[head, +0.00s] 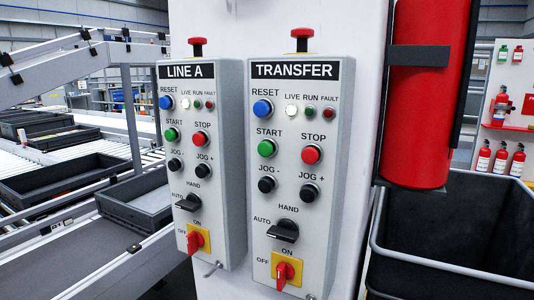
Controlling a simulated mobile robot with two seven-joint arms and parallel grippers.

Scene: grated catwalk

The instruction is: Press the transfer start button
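The TRANSFER control box (324,128) is a grey panel on a white column, right of a similar LINE A box (221,125). Its green START button (266,148) sits at the left, below the blue RESET button (262,108) and beside the red STOP button (311,154). Below are two black JOG buttons, a black AUTO/HAND selector (283,231) and a red ON/OFF switch (288,269) on yellow. A red mushroom button (302,36) stands on top. The LINE A box has its own green START button (172,134). Neither of my grippers is in view.
A red cylinder (418,120) is strapped to the column's right side, above a dark open bin (460,268) with a grey rim. Conveyors with grey trays (60,176) fill the left. The space in front of the TRANSFER panel looks clear.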

